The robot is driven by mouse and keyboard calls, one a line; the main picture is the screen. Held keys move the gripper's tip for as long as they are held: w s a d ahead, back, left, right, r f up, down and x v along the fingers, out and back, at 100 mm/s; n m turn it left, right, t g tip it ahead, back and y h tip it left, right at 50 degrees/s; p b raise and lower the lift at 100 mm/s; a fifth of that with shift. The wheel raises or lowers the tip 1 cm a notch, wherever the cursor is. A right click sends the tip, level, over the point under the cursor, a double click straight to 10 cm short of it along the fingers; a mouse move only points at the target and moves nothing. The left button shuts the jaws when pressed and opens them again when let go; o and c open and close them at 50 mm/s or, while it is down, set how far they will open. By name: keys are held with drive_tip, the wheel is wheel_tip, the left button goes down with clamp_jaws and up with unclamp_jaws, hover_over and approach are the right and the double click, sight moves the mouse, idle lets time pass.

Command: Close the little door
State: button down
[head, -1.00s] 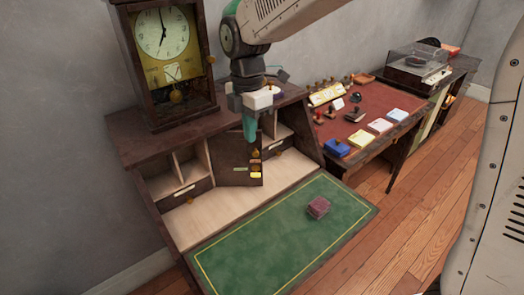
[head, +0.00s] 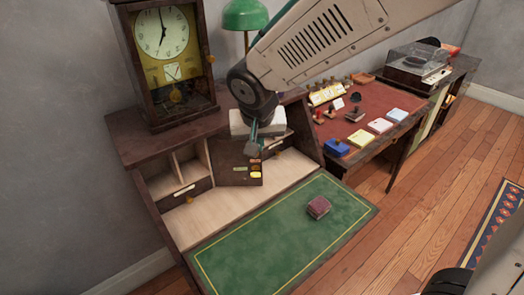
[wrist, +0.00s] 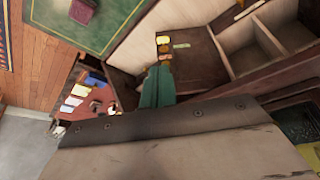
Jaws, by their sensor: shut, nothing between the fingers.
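The little door (head: 232,174) is a dark wood panel in the middle of the writing desk's row of compartments. It stands open, its free right edge swung out over the pale desk floor. Small coloured labels (head: 256,175) sit near that edge. In the wrist view the door (wrist: 198,62) is a brown panel beside the pale compartments. My gripper (head: 252,150) is shut and empty, its green fingers at the door's upper right part. The fingers (wrist: 157,85) also show in the wrist view, close to the labels; I cannot tell whether they touch the door.
A clock (head: 165,50) and a green lamp (head: 245,15) stand on the desk top. A small dark red box (head: 318,207) lies on the green writing surface (head: 260,240). A side table (head: 375,105) with stamps and coloured pads stands at the right.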

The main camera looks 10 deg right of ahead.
drive_tip(key=w+f, duration=0.7)
drive_tip(key=f, duration=0.2)
drive_tip(key=shift+w+d+f, duration=0.15)
drive_tip(key=shift+w+d, duration=0.1)
drive_tip(key=shift+w, duration=0.1)
